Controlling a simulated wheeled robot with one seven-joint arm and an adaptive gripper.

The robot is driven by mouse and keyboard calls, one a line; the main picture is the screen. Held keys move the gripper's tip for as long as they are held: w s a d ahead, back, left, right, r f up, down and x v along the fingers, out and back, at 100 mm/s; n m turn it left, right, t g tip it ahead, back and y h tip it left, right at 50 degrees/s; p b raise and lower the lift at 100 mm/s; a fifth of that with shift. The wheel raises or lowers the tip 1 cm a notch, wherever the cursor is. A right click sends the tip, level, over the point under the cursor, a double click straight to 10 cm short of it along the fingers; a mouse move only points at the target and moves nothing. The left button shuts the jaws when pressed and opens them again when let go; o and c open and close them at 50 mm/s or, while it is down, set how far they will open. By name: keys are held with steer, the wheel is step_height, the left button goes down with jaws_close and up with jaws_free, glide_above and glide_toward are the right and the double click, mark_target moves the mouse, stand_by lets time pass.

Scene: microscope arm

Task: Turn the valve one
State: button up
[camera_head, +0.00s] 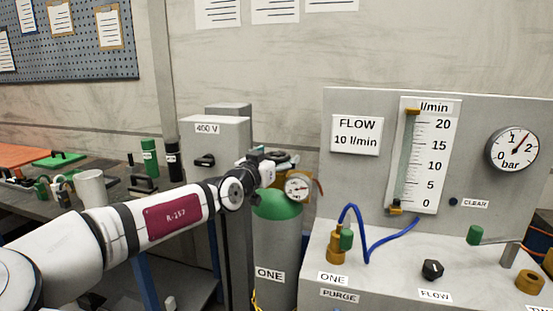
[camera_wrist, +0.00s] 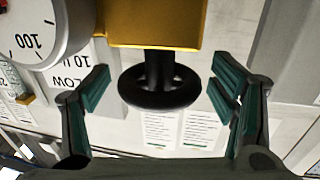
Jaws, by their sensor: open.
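The gas cylinder labelled ONE (camera_head: 278,245) is grey with a green shoulder and has a brass valve and a dial gauge (camera_head: 298,187) on top. In the wrist view, valve one's black round handwheel (camera_wrist: 140,96) hangs from a yellow valve body (camera_wrist: 155,25) by a dark stem; this view looks upside down. My gripper (camera_wrist: 162,90) is open, with one green-padded finger on each side of the handwheel and a visible gap on both sides. In the head view, my gripper (camera_head: 266,166) is at the cylinder top and partly hides the valve; its fingers are hard to make out.
A grey panel (camera_head: 460,120) with a flow tube and bar gauge (camera_head: 514,148) stands right of the cylinder. A bench with a blue hose (camera_head: 385,243) and a FLOW knob (camera_head: 432,269) is in front. A grey 400 V box (camera_head: 215,140) stands close behind my arm.

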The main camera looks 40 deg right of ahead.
steer(key=shift+c, duration=0.4)
steer(key=c, duration=1.1)
steer(key=shift+s+d+t+p, duration=0.25)
steer(key=shift+d+t+p, duration=0.05)
steer(key=shift+p, duration=0.5)
steer(key=n+t+y+p, duration=0.2)
steer(key=p, duration=0.1)
steer(key=shift+s+d, duration=0.1)
steer(key=shift+s, duration=0.05)
steer(key=shift+n+t+y+p, duration=0.55)
steer(key=shift+n+t+y, duration=0.25)
steer(key=shift+n+t, duration=0.15)
steer(key=shift+w+a+f+n+t+y, duration=0.1)
steer(key=shift+a+n+t+y, duration=0.05)
steer(key=shift+n+t+y, duration=0.3)
steer(key=shift+w+a+f+n+t+y, duration=0.1)
steer(key=shift+n+t+y, duration=0.2)
steer(key=shift+t+y, duration=0.2)
steer(key=o, duration=1.2)
steer(key=shift+r, duration=0.15)
